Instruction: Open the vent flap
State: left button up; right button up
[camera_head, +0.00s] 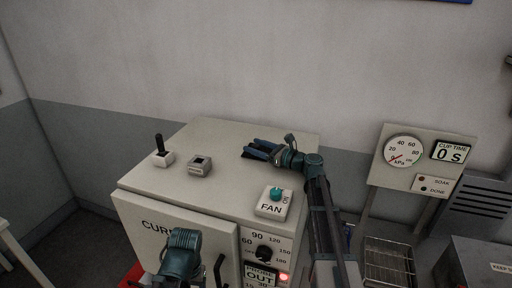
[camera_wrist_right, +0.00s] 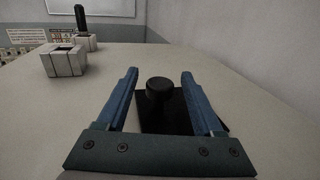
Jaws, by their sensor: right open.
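The vent flap looks to be the black plate (camera_wrist_right: 155,122) with a round black knob (camera_wrist_right: 160,90), lying on the top of the cabinet (camera_head: 215,190). My right gripper (camera_head: 252,147) is open, low over the back of the cabinet top. In the right wrist view its two blue fingers (camera_wrist_right: 160,75) stand either side of the knob, with a gap on each side. The fingers hide parts of the plate's edges, and in the head view the gripper hides most of the flap. The plate appears to lie flat. My left arm shows at the bottom, but its gripper fingers do not.
A gauge panel (camera_head: 420,160) and a wire basket (camera_head: 388,262) are at the right. The wall is behind.

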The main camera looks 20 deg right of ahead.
grip_shut()
dwell(1.4)
